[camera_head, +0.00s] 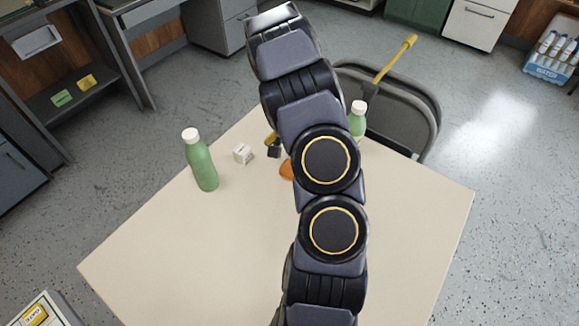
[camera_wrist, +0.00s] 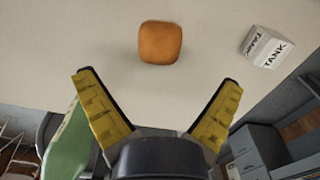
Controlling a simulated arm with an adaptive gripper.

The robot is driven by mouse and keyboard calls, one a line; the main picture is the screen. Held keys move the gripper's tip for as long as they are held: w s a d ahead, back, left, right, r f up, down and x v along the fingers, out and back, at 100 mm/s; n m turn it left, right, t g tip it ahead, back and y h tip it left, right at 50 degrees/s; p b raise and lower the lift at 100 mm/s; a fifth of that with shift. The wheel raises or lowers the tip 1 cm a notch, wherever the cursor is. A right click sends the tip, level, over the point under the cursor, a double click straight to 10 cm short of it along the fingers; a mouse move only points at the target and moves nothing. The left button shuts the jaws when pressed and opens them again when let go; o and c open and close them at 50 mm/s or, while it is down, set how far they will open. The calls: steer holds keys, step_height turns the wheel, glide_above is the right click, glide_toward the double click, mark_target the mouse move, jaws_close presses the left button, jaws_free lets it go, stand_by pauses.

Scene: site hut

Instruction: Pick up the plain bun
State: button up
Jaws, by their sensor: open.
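The plain bun (camera_wrist: 160,43) is orange-brown with a rounded square outline. It lies on the pale table (camera_wrist: 60,30), just beyond my fingertips in the wrist view. In the head view only an edge of the bun (camera_head: 286,170) shows; my arm hides the rest. My gripper (camera_wrist: 159,79) is open, with its two yellow fingers spread wide and nothing between them. The bun lines up with the gap between the fingers and is apart from them. In the head view only a small part of my gripper (camera_head: 272,146) shows beside the arm.
A white box marked TANK (camera_wrist: 268,46) stands right of the bun in the wrist view. In the head view a green bottle (camera_head: 203,167) stands at left, another (camera_head: 357,121) behind my arm. A dark chair (camera_head: 432,125) is at the far edge. The table's front right is clear.

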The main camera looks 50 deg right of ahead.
steer(key=f, duration=0.7)
steer(key=shift+d+f, duration=0.25)
steer(key=shift+f, duration=0.05)
steer(key=c, duration=1.2)
